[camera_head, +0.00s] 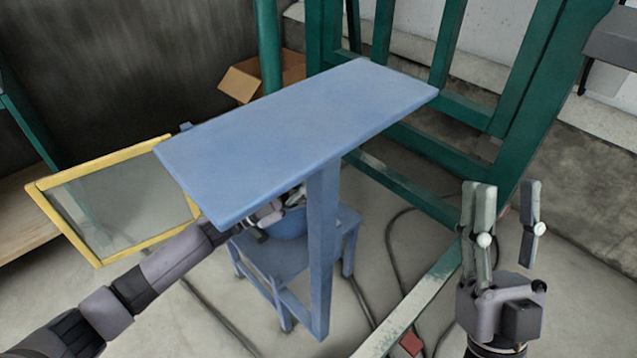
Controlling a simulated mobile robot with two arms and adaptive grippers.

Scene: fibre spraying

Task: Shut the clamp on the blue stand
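The blue stand (322,250) is in the middle of the head view, with a long flat blue top (300,130) and an upright post. A lower blue frame (270,262) stands on the floor under the top. My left arm reaches in from the left, and my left gripper (270,215) is under the top's near edge, beside a rounded blue part (288,224). The top and post hide much of that gripper, so its fingers are unclear. I cannot make out the clamp for certain. My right gripper (506,195) is open and empty, pointing up, right of the stand.
A yellow-framed panel (125,197) is left of the stand, close above my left arm. A green metal frame (450,155) stands behind and to the right. A cardboard box (242,80) is at the back. Dark cables (392,250) lie on the floor.

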